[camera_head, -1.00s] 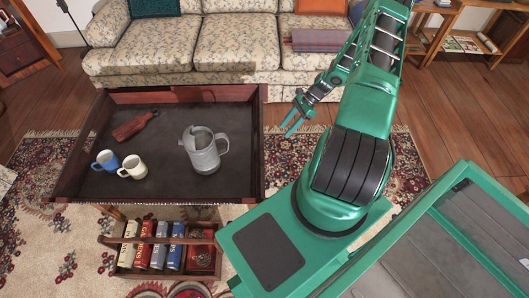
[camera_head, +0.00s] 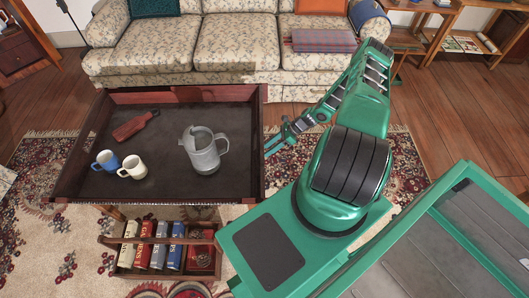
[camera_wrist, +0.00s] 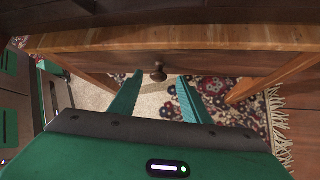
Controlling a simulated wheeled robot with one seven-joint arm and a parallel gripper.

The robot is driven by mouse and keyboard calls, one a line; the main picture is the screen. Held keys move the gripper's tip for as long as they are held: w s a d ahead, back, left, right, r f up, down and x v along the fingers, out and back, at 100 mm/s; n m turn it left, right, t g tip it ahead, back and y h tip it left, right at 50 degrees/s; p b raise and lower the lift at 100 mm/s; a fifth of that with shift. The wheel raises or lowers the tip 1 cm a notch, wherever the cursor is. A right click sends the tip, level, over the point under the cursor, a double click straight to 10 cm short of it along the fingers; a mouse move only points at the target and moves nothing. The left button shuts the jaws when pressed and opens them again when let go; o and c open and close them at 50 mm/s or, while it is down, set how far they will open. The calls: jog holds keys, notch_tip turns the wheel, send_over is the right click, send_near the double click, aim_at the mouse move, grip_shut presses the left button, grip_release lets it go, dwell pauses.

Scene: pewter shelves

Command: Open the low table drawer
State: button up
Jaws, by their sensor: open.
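The low table (camera_head: 257,150) is a dark tray-topped table in the left half of the head view. In the wrist view its drawer front (camera_wrist: 110,65) lies below a lighter wooden edge, with a round dark knob (camera_wrist: 158,73) in the middle. No gap shows around the drawer front. My gripper (camera_head: 270,145) is at the table's right side in the head view. In the wrist view my gripper (camera_wrist: 159,78) is open, its two green fingers on either side of the knob. Whether a finger touches the knob or the drawer front cannot be told.
On the table are a metal pitcher (camera_head: 203,150), a blue mug (camera_head: 106,160), a white mug (camera_head: 132,167) and a reddish bottle-shaped thing (camera_head: 134,126). A wooden book carrier (camera_head: 113,242) stands on the floor in front. A floral sofa (camera_head: 235,45) is behind.

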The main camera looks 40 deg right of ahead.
jog(key=shift+x, duration=1.45)
grip_shut()
